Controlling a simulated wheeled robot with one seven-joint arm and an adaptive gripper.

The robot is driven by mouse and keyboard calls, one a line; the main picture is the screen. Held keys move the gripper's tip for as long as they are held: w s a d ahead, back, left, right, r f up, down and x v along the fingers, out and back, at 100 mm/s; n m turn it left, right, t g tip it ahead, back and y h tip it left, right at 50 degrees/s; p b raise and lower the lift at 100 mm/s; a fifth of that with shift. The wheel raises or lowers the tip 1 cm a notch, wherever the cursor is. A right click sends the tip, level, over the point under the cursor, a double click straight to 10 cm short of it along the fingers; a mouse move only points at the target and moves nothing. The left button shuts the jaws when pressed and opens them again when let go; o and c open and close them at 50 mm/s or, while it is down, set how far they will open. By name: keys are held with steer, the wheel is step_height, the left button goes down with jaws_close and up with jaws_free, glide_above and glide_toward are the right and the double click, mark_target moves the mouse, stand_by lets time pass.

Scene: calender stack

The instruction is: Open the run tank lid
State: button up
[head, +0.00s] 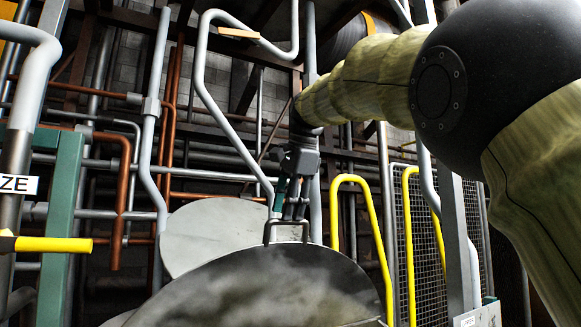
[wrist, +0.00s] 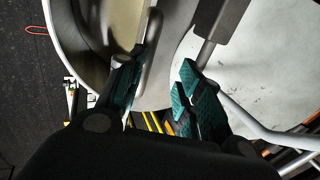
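A large round dark plate, apparently the run tank lid (head: 265,290), fills the lower middle of the head view. A grey U-shaped handle (head: 287,224) stands at its top edge. My gripper (head: 294,214) hangs down at this handle in the head view. In the wrist view my gripper (wrist: 160,80) has its two teal-padded fingers spread apart, with a visible gap between them. A dark grey bar runs beside the left finger; I cannot tell whether it touches. A curved pale rim (wrist: 60,48) around a beige surface shows at upper left, probably the tank.
A light grey rounded plate (head: 210,236) stands behind the dark one. Yellow rails (head: 375,220) and mesh fencing (head: 442,228) stand to the right. Grey and copper pipes (head: 122,200) crowd the left and back. A yellow lever (head: 52,244) juts in at left.

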step_height(320, 180, up, 10)
steer(key=shift+s+d, duration=0.15)
steer(key=shift+s, duration=0.1)
stand_by(1.4)
